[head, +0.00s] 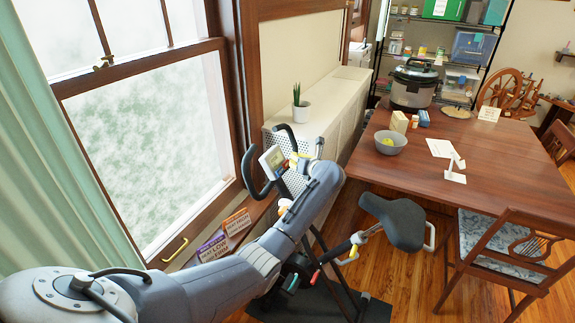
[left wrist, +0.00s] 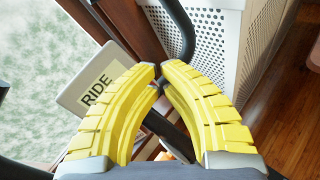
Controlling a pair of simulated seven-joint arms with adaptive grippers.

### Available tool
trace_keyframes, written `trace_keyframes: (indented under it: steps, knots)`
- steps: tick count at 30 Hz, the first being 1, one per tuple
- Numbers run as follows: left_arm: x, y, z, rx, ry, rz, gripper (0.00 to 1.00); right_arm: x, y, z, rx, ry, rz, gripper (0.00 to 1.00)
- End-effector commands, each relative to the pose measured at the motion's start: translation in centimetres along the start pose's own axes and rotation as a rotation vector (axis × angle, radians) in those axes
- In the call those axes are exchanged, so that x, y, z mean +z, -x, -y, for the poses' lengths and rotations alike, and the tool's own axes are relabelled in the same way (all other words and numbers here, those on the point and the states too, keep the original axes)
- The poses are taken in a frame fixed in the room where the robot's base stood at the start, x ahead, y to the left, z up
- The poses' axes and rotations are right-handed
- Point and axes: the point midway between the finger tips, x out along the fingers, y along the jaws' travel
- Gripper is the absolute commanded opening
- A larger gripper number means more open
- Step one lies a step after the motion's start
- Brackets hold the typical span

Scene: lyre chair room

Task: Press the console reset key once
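The exercise bike's console (head: 272,160) is a pale box with a screen, mounted between the dark handlebars (head: 248,168). In the left wrist view the console (left wrist: 98,88) is to the left of my fingers, and its screen reads "RIDE". I cannot make out a reset key in either view; part of the console's right side is behind the left finger. My right gripper is not in view.
A perforated white cover (left wrist: 213,45) stands close behind the handlebars. The window (head: 145,140) is to the left. The bike seat (head: 400,220) and wooden table (head: 480,185) are to the right.

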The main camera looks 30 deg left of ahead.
Motion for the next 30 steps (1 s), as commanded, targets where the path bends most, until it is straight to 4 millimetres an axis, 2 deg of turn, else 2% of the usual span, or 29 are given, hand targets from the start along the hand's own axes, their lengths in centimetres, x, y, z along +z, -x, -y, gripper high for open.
trace_keyframes:
  steps: [30]
  knots:
    - [-0.37,-0.67,-0.34,0.0,0.0,0.0,0.0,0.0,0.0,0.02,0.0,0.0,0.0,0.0]
